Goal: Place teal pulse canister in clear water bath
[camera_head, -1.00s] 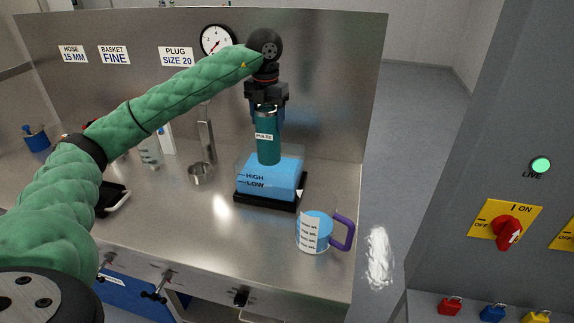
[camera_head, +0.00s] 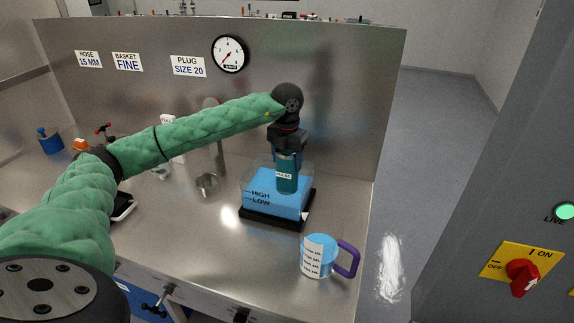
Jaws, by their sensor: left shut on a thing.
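The teal canister (camera_head: 287,178) with a white "PULSE" label is upright in my left gripper (camera_head: 288,153), which is shut on its top. Its lower part is inside the clear water bath (camera_head: 262,205), a see-through box of blue water marked HIGH and LOW on a black base. I cannot tell whether the canister touches the bath's floor. My right gripper is not in view.
A measuring jug (camera_head: 318,258) with blue liquid and a purple handle stands to the right front of the bath. A steel back panel (camera_head: 345,110) with a gauge (camera_head: 230,54) rises behind.

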